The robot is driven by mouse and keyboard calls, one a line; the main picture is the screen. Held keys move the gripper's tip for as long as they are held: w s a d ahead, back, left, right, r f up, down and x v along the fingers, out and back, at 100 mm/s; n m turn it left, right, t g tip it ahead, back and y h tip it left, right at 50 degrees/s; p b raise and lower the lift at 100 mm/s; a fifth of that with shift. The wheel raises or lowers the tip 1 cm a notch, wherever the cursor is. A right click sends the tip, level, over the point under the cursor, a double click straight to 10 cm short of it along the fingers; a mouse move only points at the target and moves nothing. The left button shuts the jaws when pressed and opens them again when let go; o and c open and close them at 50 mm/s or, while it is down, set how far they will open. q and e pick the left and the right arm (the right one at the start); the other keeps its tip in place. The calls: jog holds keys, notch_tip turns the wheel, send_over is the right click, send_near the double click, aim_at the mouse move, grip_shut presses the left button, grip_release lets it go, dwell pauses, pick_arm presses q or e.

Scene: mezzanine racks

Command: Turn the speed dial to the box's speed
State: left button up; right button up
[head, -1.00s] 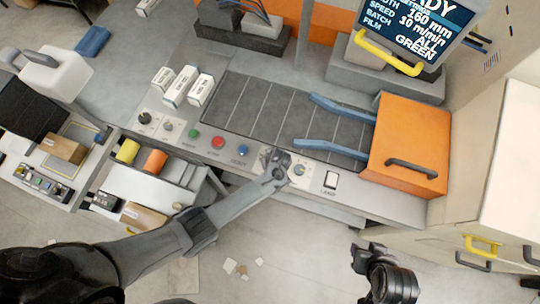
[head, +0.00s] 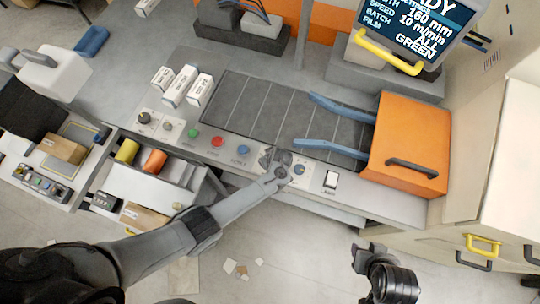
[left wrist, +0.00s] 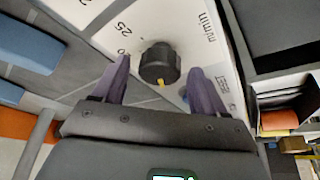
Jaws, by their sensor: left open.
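My left gripper (head: 277,160) is over the white dial plate on the front panel, right of the blue button (head: 243,150). In the left wrist view the black speed dial (left wrist: 160,63) with a yellow pointer mark sits between and just beyond the open fingers of my left gripper (left wrist: 160,88). The plate (left wrist: 190,22) around it reads "25" and "m/min"; other figures are partly hidden. In the head view a round dark knob (head: 299,170) shows just right of the gripper. The screen (head: 418,28) reads 160 mm, speed 10 m/min, batch ALL, film GREEN. My right gripper (head: 366,252) hangs at the lower right.
The panel also has green (head: 193,133) and red (head: 217,141) buttons, and a white rocker switch (head: 331,179). Behind lies a dark conveyor (head: 265,108) with blue guide rails (head: 338,106) leading to an orange box (head: 410,140). Small white cartons (head: 180,86) stand at the conveyor's left.

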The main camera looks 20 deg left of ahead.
pick_arm(q)
jog(key=shift+r, duration=0.1)
jog(key=p+v, duration=0.3)
jog(key=v, duration=0.7)
jog(key=shift+d+r, duration=0.15)
jog(key=shift+r, duration=0.15)
jog(key=shift+s, duration=0.1)
